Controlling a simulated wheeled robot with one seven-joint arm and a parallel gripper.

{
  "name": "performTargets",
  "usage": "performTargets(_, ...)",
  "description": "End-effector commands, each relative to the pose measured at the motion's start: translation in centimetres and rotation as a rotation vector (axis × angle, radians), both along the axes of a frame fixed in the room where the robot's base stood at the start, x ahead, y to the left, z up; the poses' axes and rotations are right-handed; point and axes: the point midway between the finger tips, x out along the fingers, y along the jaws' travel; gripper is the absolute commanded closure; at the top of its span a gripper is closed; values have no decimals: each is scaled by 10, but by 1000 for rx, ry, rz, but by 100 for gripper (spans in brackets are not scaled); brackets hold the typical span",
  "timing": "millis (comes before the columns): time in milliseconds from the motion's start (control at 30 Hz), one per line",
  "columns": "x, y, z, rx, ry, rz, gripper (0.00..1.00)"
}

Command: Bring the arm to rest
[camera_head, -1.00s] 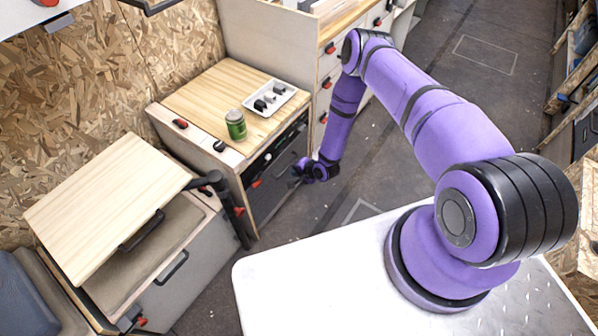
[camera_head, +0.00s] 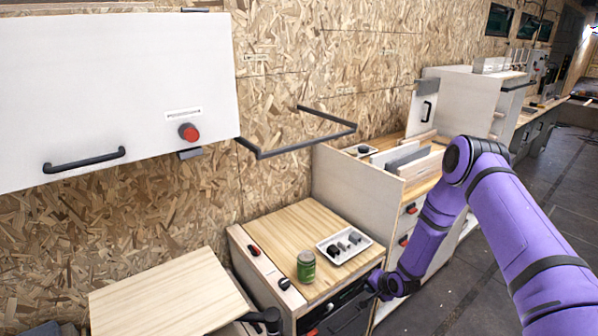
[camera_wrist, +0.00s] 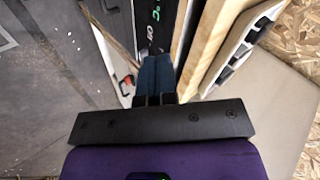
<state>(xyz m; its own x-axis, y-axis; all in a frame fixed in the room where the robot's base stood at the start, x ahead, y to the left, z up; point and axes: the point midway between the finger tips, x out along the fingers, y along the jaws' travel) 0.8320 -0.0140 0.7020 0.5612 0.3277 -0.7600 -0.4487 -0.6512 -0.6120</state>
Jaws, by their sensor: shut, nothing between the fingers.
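My purple arm (camera_head: 433,225) reaches down from the right in the head view. My gripper (camera_head: 374,282) is a small dark shape at its end, by the front right edge of the wood-topped cabinet (camera_head: 285,228). In the wrist view the two blue-dark fingers (camera_wrist: 153,77) lie together, shut with nothing between them. The cabinet's pale wood edge is just right of them in that view. I cannot tell the exact gap between gripper and cabinet.
A green can (camera_head: 306,267) and a white tray (camera_head: 329,255) with dark items stand on the cabinet top. A wooden lid board (camera_head: 165,295) is at lower left. A white wall cupboard (camera_head: 110,90) hangs upper left. Open grey floor (camera_head: 500,245) lies right.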

Motion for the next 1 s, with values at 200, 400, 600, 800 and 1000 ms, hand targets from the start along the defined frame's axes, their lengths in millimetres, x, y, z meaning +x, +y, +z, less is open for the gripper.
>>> performTargets(200,25,-16,93,-137,-20,63,100)
performTargets(400,32,-29,174,-252,-26,112,100)
performTargets(600,24,-39,254,-355,-27,153,100)
performTargets(800,3,-48,331,-446,-21,186,100)
performTargets(1000,-29,-54,401,-524,-12,219,100)
